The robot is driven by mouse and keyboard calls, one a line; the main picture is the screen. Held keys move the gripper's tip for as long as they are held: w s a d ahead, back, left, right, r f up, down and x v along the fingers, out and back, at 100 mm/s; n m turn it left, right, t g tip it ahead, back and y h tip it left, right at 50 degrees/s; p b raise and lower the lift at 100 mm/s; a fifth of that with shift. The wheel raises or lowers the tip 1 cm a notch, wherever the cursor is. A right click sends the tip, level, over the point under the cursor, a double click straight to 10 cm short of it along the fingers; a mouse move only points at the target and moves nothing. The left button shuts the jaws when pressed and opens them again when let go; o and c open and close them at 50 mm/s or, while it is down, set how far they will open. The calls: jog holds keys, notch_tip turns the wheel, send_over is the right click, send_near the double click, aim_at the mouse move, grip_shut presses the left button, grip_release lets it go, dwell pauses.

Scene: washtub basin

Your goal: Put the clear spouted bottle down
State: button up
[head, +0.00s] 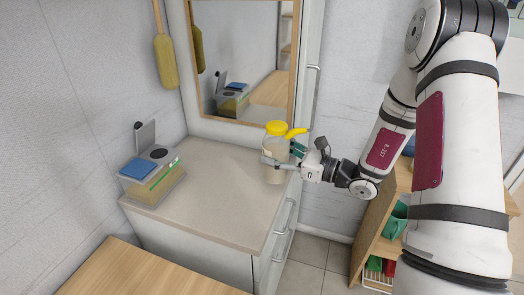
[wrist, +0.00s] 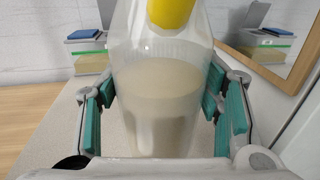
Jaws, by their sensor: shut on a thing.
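The clear spouted bottle (head: 275,163) has a yellow lid and a yellow spout, and holds a pale beige content. In the head view it is upright at the right rear part of the beige countertop (head: 215,190), near the mirror. My gripper (head: 279,161) reaches in from the right and is shut on the bottle. In the wrist view the bottle (wrist: 160,95) fills the middle, between the green finger pads on both sides. Its base is hidden in the wrist view, and I cannot tell whether it touches the countertop.
A box with a blue item on top (head: 152,175) stands on the left of the countertop. A framed mirror (head: 243,60) is on the wall behind. A wooden surface (head: 145,272) is at the front left. The countertop's middle is clear.

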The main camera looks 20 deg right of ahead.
jog(key=shift+w+a+f, duration=0.25)
jog(key=shift+w+f, duration=0.45)
jog(key=shift+w, duration=0.75)
jog(key=shift+w+a+f, duration=0.3)
jog(key=shift+w+f, duration=0.4)
jog(key=shift+w, duration=0.75)
jog(key=shift+w+a+f, duration=0.25)
jog(key=shift+w+f, duration=0.45)
jog(key=shift+w, duration=0.75)
jog(key=shift+f, duration=0.15)
jog(key=o, duration=1.3)
